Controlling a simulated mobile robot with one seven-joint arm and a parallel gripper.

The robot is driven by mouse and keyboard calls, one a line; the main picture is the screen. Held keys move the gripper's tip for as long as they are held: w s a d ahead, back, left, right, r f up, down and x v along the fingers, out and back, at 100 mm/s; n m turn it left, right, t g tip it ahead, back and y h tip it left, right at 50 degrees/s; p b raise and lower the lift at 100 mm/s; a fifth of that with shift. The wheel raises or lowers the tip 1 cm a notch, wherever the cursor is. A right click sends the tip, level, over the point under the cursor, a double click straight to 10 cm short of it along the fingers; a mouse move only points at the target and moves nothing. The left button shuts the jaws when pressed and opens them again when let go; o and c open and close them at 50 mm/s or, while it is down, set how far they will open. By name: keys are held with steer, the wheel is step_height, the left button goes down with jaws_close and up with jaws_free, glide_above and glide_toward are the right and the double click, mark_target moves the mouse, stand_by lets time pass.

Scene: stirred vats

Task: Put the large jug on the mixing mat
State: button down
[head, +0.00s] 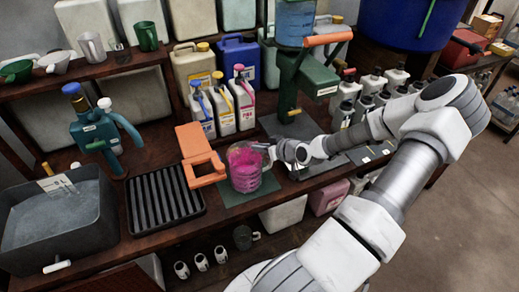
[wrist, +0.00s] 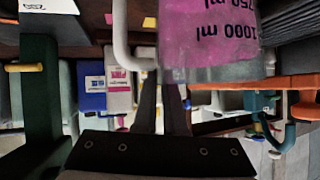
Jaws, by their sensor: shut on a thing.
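The large jug (head: 246,170) is clear, with pink liquid in it and a pale handle. It is upright over the dark green mat (head: 234,210) on the bench; I cannot tell whether its base touches the mat. My gripper (head: 276,152) reaches in from the right and is shut on the jug's handle. In the wrist view, which is upside down, the jug (wrist: 210,35) shows 750 ml and 1000 ml marks. There its handle (wrist: 122,40) runs down to my gripper's fingers (wrist: 164,95). The fingertips are partly hidden at the handle.
An orange bracket (head: 196,150) stands close left of the jug. Left of it are a black ribbed tray (head: 165,200) and a grey basin (head: 60,225). A green dispenser (head: 287,80) stands behind, beside white bottles (head: 243,100). Small bottles (head: 365,105) crowd the right.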

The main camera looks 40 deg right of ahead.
steer(key=shift+f, duration=0.3)
steer(key=c, duration=1)
jaws_free()
steer(key=p+v, duration=0.3)
steer(key=v, duration=0.9)
steer(key=shift+a, duration=0.1)
